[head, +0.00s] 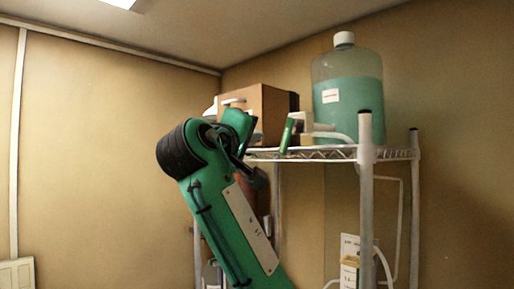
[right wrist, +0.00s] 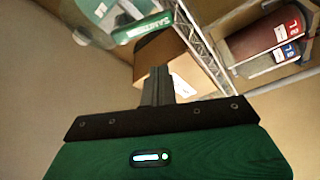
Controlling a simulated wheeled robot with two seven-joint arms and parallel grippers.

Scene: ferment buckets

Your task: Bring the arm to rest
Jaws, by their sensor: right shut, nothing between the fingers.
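My right arm (head: 222,215) rises from the bottom of the head view, green with a black round joint, and stands in front of the left part of a wire shelf rack. In the right wrist view my right gripper (right wrist: 157,78) is shut, its dark fingers together with nothing between them. A cardboard box (right wrist: 180,62) shows behind the fingertips in that view. How far the gripper is from the box I cannot tell. My left gripper is in neither view.
The wire rack (head: 366,190) holds a large bottle of green liquid (head: 348,112) and a brown box (head: 268,112) on top. In the wrist view, red and blue-labelled containers (right wrist: 262,40) sit on a shelf. Left of my arm is open room before a bare wall.

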